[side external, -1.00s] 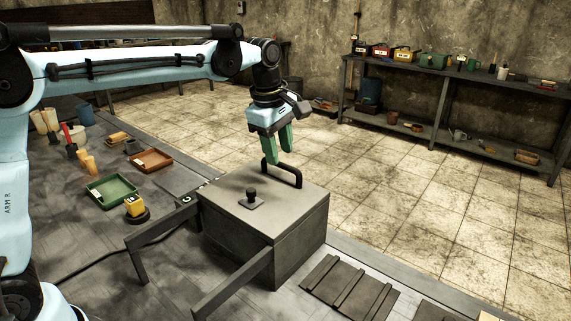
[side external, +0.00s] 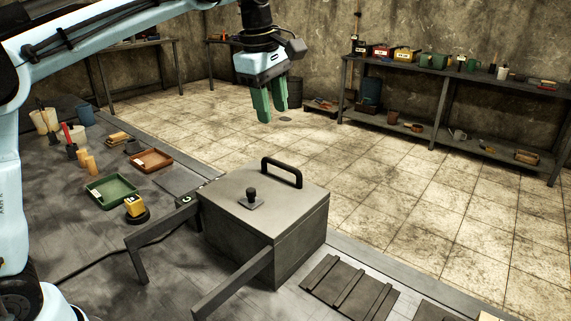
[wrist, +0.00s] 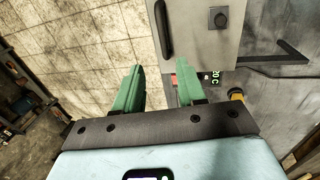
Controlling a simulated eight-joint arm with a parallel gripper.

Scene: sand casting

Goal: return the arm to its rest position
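My gripper (side external: 271,101) has green fingers and hangs in the air above and behind the grey lidded box, clear of it. In the wrist view my gripper (wrist: 158,85) shows a gap between its two fingers with nothing held, so it is open. The grey box (side external: 268,232) stands on the bench with its lid on. The lid carries a black bar handle (side external: 283,171) and a black knob (side external: 251,195). The lid also shows at the top of the wrist view (wrist: 205,30), with its handle (wrist: 163,28) beside the fingers. My arm reaches in from the upper left.
A green tray (side external: 111,191), a brown tray (side external: 151,160) and a yellow-and-black tool (side external: 136,207) lie left of the box. Dark bars (side external: 233,283) extend from the box's front. A ridged dark plate (side external: 349,289) lies to its right. A loaded shelf (side external: 455,79) stands against the wall. The air around the gripper is clear.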

